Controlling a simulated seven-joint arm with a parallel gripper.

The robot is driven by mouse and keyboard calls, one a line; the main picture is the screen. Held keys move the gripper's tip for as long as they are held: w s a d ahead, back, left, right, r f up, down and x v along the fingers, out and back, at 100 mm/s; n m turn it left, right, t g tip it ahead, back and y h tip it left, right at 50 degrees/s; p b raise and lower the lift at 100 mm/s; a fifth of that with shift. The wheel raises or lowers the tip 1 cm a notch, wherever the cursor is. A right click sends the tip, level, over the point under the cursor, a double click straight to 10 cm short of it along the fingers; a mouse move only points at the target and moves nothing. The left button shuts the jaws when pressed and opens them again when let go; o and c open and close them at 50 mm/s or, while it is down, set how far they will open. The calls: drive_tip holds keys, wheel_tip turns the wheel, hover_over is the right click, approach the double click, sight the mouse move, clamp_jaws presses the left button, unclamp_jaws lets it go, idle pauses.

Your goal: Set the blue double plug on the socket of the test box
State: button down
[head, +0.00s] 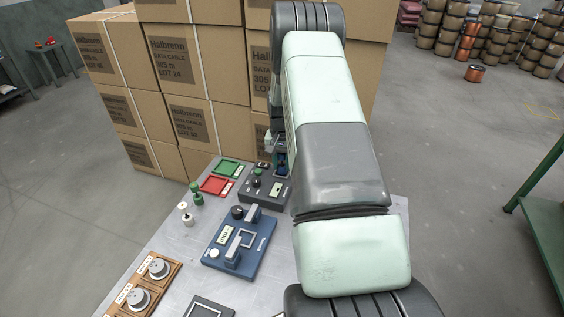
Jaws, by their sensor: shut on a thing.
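My gripper (280,153) is small in the head view, just left of my arm, with its tips pointing down. It is shut on a small blue piece, which looks like the blue double plug (282,161). The dark grey box with a green knob and a pale display looks like the test box (259,196); it lies on the table below and in front of the gripper. The plug appears to be above or just behind the box's far right part. I cannot tell whether they touch. The socket is not clear; my arm hides the box's right side.
The metal table (165,254) also holds a blue device with a handle (240,246), a green tray (228,168), a red tray (217,186), white and green pegs (186,214) and wooden blocks with dials (145,285). Stacked cartons (190,75) stand behind.

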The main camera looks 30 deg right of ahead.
drive_tip(key=shift+f, duration=0.25)
drive_tip(key=c, duration=0.8)
unclamp_jaws()
wheel_tip(320, 180, up, 12)
drive_tip(key=shift+r, duration=0.25)
